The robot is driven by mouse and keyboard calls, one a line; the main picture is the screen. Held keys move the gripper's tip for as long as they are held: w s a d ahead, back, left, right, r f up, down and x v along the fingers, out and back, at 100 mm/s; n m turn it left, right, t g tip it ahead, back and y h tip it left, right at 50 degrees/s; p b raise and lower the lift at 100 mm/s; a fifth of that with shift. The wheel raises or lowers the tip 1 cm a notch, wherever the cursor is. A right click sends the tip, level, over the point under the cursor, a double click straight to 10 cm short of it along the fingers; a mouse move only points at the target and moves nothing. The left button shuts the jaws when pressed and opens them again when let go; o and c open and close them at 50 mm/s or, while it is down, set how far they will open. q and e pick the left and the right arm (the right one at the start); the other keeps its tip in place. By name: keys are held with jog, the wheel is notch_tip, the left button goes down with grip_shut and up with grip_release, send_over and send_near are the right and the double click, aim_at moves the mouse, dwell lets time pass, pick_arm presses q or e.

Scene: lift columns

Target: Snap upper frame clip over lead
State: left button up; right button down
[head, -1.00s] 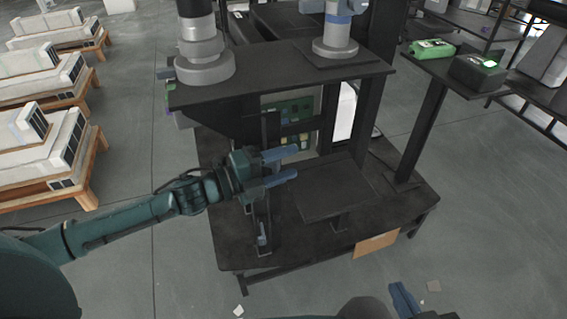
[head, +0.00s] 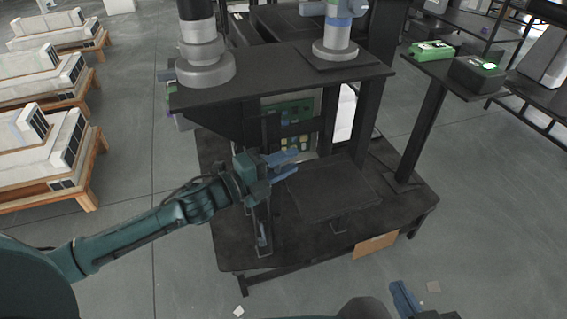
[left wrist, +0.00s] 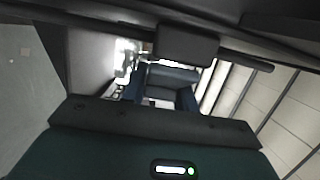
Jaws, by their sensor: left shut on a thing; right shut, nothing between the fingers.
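My left gripper (head: 285,166) reaches in from the left, in front of the dark frame (head: 244,124) under the upper shelf. In the left wrist view its blue fingers (left wrist: 160,92) stand on either side of a dark grey piece (left wrist: 172,77), and it is shut on this dark part. I cannot tell for sure that this is the upper frame clip. A dark bar with a rounded block (left wrist: 187,45) lies just beyond the fingers. I cannot make out the lead. My right gripper (head: 405,299) is at the bottom edge, shut and empty, away from the stand.
A green circuit board (head: 291,110) shows behind the frame. The black upper shelf (head: 285,82) carries grey cylindrical bases (head: 205,66). A black panel (head: 335,190) is right of the left gripper. A side shelf holds a green device (head: 432,50). The floor at the right is mostly clear.

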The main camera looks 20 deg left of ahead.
pick_arm(q)
jog(key=shift+w+a+n+t+y, duration=0.1)
jog(key=shift+w+n+t+y, duration=0.35)
jog(key=shift+n+t+y, duration=0.45)
jog(key=shift+w+a+n+t+y, duration=0.1)
jog(key=shift+w+n+t+y, duration=0.5)
jog(key=shift+y, duration=0.6)
jog(key=shift+s, duration=0.2)
jog(key=o, duration=1)
jog(key=p+v, duration=0.1)
jog(key=v, duration=1.2)
jog(key=shift+s+r, duration=0.1)
jog(key=shift+r, duration=0.05)
